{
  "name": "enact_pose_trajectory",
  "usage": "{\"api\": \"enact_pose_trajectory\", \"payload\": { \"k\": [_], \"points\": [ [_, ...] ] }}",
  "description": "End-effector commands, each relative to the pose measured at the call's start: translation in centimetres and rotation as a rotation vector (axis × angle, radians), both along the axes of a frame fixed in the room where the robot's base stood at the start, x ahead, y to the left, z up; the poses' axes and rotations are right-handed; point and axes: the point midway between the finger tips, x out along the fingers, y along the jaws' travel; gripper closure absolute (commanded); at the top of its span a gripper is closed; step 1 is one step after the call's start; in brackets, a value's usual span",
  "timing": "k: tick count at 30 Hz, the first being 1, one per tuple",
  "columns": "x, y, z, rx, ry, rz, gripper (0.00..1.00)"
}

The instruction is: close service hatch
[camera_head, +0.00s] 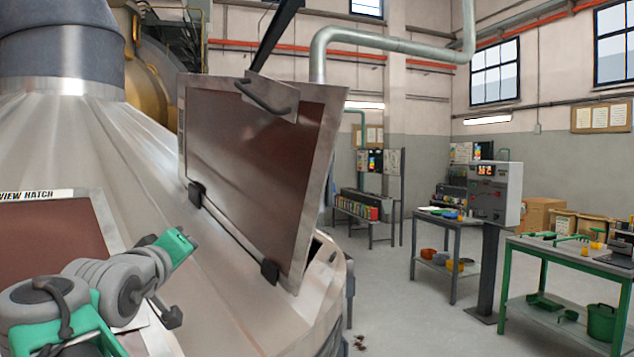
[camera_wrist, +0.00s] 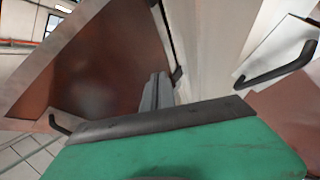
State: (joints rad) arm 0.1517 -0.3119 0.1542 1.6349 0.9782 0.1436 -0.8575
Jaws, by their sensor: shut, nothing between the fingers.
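The open hatch (camera_head: 255,170) is a brown panel with a pale metal frame, standing tilted up from the sloping metal casing. Its dark bar handle (camera_head: 264,97) is at the top edge, and black hinges (camera_head: 270,271) are along its bottom edge. My gripper (camera_head: 190,243) is at the lower left, left of the hatch and apart from it. In the wrist view, my gripper's fingers (camera_wrist: 156,90) are together and empty, with the brown hatch panel (camera_wrist: 100,75) filling the left side. The opening behind the hatch is mostly hidden.
A second brown panel (camera_head: 45,240) labelled "VIEW HATCH" lies flush at the left. A dark handle (camera_wrist: 280,68) on a pale plate shows at the wrist view's right. A control box (camera_head: 495,192) on a post and a green workbench (camera_head: 560,262) stand right, with free floor before them.

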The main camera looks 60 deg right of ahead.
Motion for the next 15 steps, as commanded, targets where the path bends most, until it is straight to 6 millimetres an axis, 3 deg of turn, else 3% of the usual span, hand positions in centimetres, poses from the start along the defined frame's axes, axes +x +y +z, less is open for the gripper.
{"api": "enact_pose_trajectory", "payload": {
  "k": [1, 3, 6, 9, 15],
  "points": [
    [-3.1, -2.4, 3.1, -0.111, -0.003, -0.138, 1.00],
    [-8.2, -4.3, 7.4, -0.239, 0.028, -0.337, 1.00],
    [-13.7, -4.7, 10.8, -0.334, 0.086, -0.544, 1.00],
    [-16.0, -4.6, 12.3, -0.362, 0.117, -0.631, 1.00],
    [-16.5, -5.9, 13.8, -0.367, 0.124, -0.640, 1.00]
  ]
}}
